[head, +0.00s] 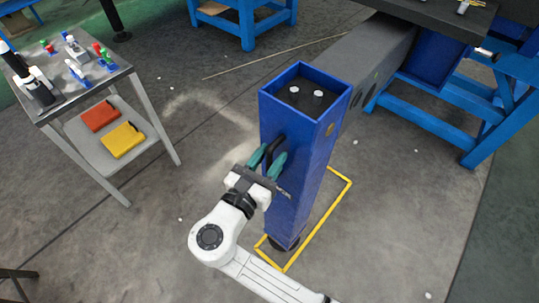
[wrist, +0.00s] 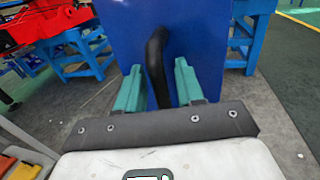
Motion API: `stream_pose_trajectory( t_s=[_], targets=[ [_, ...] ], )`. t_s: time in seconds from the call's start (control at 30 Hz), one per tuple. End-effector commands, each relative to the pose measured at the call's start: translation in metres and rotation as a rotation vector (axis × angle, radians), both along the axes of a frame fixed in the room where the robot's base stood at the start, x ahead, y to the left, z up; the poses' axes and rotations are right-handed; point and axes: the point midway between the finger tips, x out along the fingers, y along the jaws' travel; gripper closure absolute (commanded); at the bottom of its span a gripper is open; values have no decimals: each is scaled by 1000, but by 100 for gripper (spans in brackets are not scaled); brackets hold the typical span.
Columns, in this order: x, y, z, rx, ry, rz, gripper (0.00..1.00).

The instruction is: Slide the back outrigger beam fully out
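The back outrigger beam (head: 375,55) is a grey box beam running from under the dark deck at upper right to a tall blue jack box (head: 300,160). A long grey stretch of it is exposed. A black loop handle (head: 275,146) is on the box's near face; in the wrist view the handle (wrist: 156,65) stands upright between my fingers. My gripper (head: 268,161) has teal fingertips, one on each side of the handle. In the wrist view my gripper (wrist: 158,85) shows gaps between fingers and handle, so it is open around it. The handle's lower end is hidden.
Blue trestles (head: 440,115) stand at right and another (head: 247,22) at the back. A tool cart (head: 100,110) stands left. Open floor lies between.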

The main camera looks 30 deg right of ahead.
Motion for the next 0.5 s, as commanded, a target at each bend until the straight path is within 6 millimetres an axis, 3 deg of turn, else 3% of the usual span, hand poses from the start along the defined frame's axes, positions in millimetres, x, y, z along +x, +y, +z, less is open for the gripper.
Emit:
stream_pose_trajectory(
  t_s=[0.23, 0.5],
  targets=[
    [0, -1, 0, 0, 0, 0, 63],
    [0, -1, 0, 0, 0, 0, 88]
  ],
)
